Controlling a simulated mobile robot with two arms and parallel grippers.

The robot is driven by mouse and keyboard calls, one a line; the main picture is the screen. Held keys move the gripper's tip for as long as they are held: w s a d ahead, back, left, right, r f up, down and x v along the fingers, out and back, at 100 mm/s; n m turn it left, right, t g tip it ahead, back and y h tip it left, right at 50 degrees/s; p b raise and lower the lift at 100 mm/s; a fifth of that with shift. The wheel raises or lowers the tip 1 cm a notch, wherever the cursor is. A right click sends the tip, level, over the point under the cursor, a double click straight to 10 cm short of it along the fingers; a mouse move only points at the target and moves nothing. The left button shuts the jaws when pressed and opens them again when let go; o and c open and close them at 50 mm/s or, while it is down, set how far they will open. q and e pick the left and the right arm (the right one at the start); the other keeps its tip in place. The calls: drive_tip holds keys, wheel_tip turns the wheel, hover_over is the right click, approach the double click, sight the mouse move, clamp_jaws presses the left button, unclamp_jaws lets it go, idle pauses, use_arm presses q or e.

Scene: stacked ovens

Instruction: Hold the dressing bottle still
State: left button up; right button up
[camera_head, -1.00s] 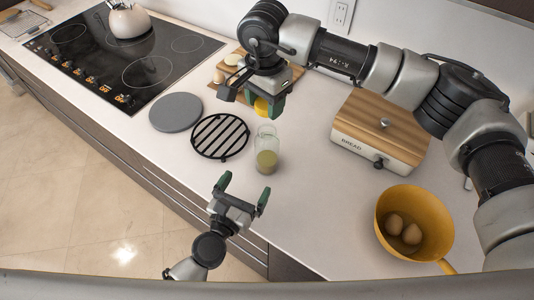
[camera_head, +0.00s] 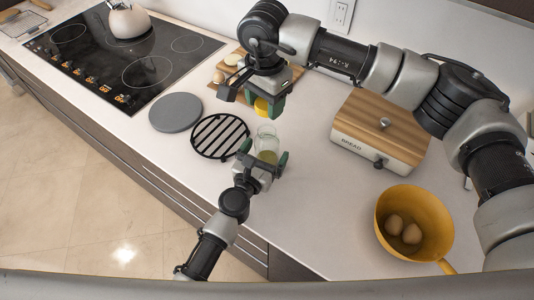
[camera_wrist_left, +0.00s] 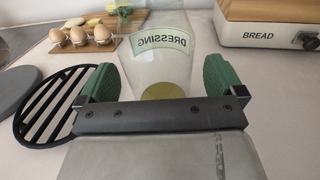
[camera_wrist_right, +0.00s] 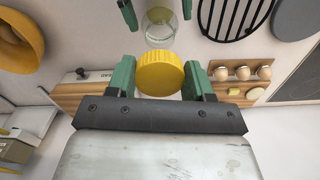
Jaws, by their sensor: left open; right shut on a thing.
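The dressing bottle (camera_head: 266,146) is a clear glass bottle with yellowish liquid, standing upright and uncapped on the counter. Its label reads DRESSING in the left wrist view (camera_wrist_left: 161,42). My left gripper (camera_head: 263,157) is open, with its green fingers on either side of the bottle; gaps show between fingers and glass in the left wrist view. My right gripper (camera_head: 262,104) is shut on a yellow cap (camera_wrist_right: 160,74), held above and behind the bottle. In the right wrist view the bottle (camera_wrist_right: 160,26) shows past the cap.
A black striped trivet (camera_head: 220,136) and a grey round plate (camera_head: 176,112) lie left of the bottle. A BREAD box (camera_head: 378,138) and a yellow pan with eggs (camera_head: 414,216) are to the right. A cutting board with eggs (camera_wrist_left: 97,43) stands behind.

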sight(265, 131)
use_arm(q)
drive_tip(key=shift+w+d, duration=0.15)
drive_tip(key=shift+w, duration=0.35)
drive_tip(key=c, duration=1.3)
drive_tip(key=shift+c, duration=0.3)
use_arm(e)
drive_tip(key=shift+f, duration=2.5)
